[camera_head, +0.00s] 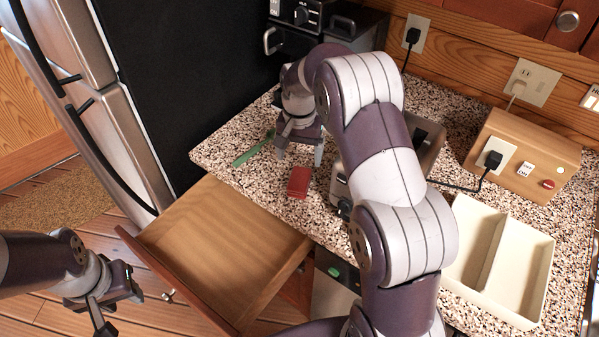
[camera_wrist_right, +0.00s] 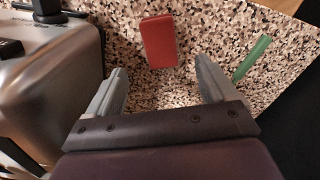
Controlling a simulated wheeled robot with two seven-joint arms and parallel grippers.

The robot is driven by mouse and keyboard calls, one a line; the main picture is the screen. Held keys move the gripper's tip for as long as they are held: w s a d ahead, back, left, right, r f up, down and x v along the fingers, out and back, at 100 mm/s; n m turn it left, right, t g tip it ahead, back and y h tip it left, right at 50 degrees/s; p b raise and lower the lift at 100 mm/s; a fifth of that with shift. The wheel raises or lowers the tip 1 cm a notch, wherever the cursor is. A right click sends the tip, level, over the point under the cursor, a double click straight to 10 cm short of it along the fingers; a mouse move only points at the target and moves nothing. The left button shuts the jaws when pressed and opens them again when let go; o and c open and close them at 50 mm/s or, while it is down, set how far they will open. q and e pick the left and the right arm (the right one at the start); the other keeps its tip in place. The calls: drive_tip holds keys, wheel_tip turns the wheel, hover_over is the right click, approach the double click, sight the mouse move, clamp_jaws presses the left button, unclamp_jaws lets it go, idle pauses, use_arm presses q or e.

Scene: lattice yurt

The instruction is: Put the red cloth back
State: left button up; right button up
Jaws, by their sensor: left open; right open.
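The red cloth (camera_head: 299,182) is a small folded red block lying flat on the speckled counter (camera_head: 232,160), near the front edge above the open drawer. It also shows in the right wrist view (camera_wrist_right: 158,41), top centre, beyond my fingertips and apart from them. My right gripper (camera_head: 299,157) is open and empty over the counter, just behind the cloth in the head view; its fingers (camera_wrist_right: 162,78) show in the wrist view with bare counter between them. My left gripper (camera_head: 121,310) is open and empty at the lower left, beside the drawer front.
A wooden drawer (camera_head: 225,245) stands open and empty below the counter. A green strip (camera_head: 254,148) lies left of my right gripper. A metal toaster (camera_head: 430,152) stands right, partly hidden by my arm. A cream two-compartment tray (camera_head: 492,255) and wooden socket box (camera_head: 530,150) are further right.

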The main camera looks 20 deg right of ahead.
drive_tip(key=s+a+r+n, duration=0.1)
drive_tip(key=s+a+n, duration=0.2)
drive_tip(key=s, duration=0.7)
drive_tip(key=s+a+r+n+t+p, duration=0.1)
drive_tip(key=s+a+r+n, duration=0.1)
drive_tip(key=s, duration=0.8)
drive_tip(key=a+n, duration=0.1)
drive_tip(key=n, duration=0.1)
drive_tip(key=shift+s+n, duration=0.3)
